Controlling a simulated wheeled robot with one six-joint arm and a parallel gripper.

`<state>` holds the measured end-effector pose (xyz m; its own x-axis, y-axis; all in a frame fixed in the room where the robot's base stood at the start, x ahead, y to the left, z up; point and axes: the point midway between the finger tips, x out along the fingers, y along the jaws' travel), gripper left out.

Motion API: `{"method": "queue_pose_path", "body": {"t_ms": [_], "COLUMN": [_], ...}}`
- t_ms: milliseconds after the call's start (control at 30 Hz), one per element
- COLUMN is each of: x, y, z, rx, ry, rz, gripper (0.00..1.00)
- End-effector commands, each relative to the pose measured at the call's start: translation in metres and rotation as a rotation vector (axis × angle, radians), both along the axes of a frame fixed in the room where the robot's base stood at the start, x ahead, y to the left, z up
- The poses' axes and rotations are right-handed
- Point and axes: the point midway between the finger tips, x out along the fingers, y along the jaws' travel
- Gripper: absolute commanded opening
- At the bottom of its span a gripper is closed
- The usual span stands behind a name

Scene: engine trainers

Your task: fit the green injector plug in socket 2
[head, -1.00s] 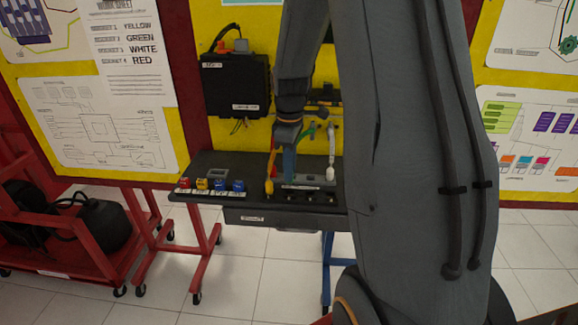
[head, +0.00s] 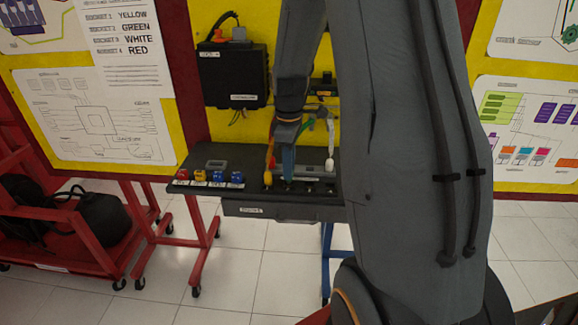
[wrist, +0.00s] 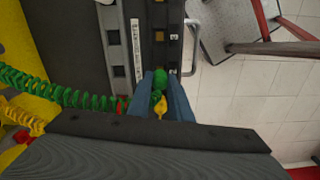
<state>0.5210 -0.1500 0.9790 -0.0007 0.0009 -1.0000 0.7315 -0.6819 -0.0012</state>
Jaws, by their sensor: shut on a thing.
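My gripper (wrist: 161,82) is shut on the green injector plug (wrist: 159,77), which shows between the blue fingers in the wrist view. The plug is in line with the socket strip (wrist: 160,56), at the place below the socket labelled 3. I cannot tell whether the plug is above the socket or inside it. A yellow plug (wrist: 161,104) is just behind it in the same row. In the head view my gripper (head: 288,172) is low at the bench's socket row, right beside the yellow plug (head: 268,178). The green plug is hidden there.
A white plug (head: 330,164) is to the right on the bench (head: 215,163). Several red, yellow and blue parts lie on the bench's left side, including a blue one (head: 237,178). Coiled green (wrist: 60,92) and yellow (wrist: 22,116) cables run left. A socket-order sheet (head: 120,35) hangs behind.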

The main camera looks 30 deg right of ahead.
Motion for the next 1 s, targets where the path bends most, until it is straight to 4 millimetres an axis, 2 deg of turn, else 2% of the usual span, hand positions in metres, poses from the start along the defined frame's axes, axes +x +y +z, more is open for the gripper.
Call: {"method": "queue_pose_path", "body": {"t_ms": [1000], "x": [-0.0003], "y": [-0.0003], "z": [-0.0067], "rx": [0.001], "ry": [0.001], "rz": [0.0], "gripper": [0.0]}}
